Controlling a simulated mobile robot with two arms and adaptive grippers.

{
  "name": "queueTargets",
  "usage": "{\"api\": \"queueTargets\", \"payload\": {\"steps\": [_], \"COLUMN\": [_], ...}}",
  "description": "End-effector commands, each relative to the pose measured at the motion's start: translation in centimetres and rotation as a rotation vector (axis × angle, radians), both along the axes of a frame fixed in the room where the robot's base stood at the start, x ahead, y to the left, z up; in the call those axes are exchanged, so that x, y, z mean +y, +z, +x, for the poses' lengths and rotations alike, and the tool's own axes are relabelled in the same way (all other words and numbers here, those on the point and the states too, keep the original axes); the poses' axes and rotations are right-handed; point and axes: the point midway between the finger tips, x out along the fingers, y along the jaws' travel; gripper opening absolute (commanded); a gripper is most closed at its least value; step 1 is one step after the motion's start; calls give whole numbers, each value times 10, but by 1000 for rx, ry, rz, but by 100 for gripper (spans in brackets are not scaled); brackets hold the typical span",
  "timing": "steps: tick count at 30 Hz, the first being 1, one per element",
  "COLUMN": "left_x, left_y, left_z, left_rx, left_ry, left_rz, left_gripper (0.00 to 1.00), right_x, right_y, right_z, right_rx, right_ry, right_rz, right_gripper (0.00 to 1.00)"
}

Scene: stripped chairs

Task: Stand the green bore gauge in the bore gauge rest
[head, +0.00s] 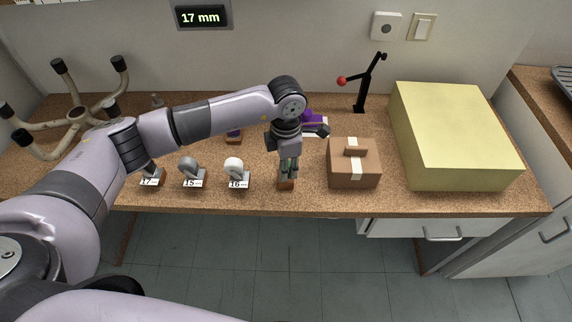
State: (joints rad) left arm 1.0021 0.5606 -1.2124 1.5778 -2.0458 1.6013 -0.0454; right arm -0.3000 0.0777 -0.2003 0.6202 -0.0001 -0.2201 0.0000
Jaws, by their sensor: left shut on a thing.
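My left gripper (289,170) points down over the front part of the bench and is shut on a slim green thing, the green bore gauge (289,162). Most of the gauge is hidden by the fingers. Directly below the fingertips is a small brown block (286,185), which looks like the bore gauge rest. I cannot tell whether the gauge touches it or is seated in it. My right gripper is not in view.
Grey and white gauges with number cards, such as the white one (234,166), stand left of the gripper. A cardboard box (366,178) stands close on the right, then a large yellow block (455,135). A red-knobbed lever (361,95) stands behind. A chair base (75,115) lies left.

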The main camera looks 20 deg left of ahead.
Motion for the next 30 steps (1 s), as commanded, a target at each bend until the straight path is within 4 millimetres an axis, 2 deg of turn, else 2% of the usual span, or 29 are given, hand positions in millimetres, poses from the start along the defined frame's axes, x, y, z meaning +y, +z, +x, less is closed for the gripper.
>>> {"api": "queueTargets", "payload": {"steps": [6, 7, 17, 26, 30], "left_x": [0, 0, 0, 0, 0], "left_y": [-8, -7, -6, -6, 5], "left_z": [0, 0, 0, 0, 1], "left_rx": [0, 0, 0, 0, -2], "left_ry": [0, 0, 0, 0, 0], "left_rz": [0, 0, 0, 0, 0], "left_gripper": [0, 25, 47, 48, 48], "right_x": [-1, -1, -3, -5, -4], "right_y": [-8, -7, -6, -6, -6], "right_z": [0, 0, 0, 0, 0], "right_rx": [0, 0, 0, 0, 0], "right_ry": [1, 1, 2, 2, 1], "right_rz": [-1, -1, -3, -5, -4], "right_gripper": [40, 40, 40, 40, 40]}}
